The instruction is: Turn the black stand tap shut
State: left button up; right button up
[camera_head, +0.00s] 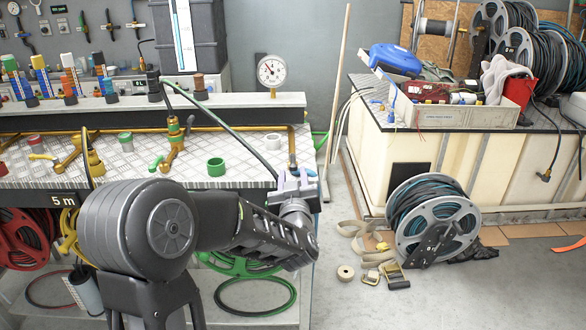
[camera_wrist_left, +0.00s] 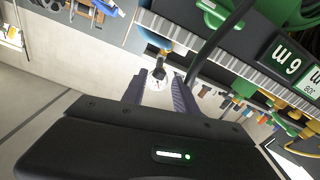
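My left arm reaches across the front of the bench, and its gripper (camera_head: 293,178) is at the bench's right end, beside a brass upright pipe (camera_head: 292,147). In the left wrist view the two fingers (camera_wrist_left: 160,92) stand apart with a gap between them. A small black fitting (camera_wrist_left: 159,70) shows near the fingertips, below a brass-coloured and blue part; I cannot tell if it is the black stand tap or whether the fingers touch it. The tap's handle is not clear in the head view, where the gripper covers that spot. My right gripper is out of view.
A green-levered brass tap (camera_head: 168,158) and a yellow-levered one (camera_head: 62,160) stand on the bench. A dark green hose (camera_head: 225,132) runs down toward my gripper. A pressure gauge (camera_head: 271,71) stands behind. A hose reel (camera_head: 433,220) and straps lie on the floor at right.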

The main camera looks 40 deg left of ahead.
aim_at(293, 158)
pick_arm(q)
jog(key=shift+w, duration=0.1)
jog(key=x, duration=0.7)
jog(key=shift+w+a+p, duration=0.2)
jog(key=shift+w+p, duration=0.05)
jog(key=shift+p, duration=0.05)
grip_shut()
dwell(0.3)
dwell(1.1)
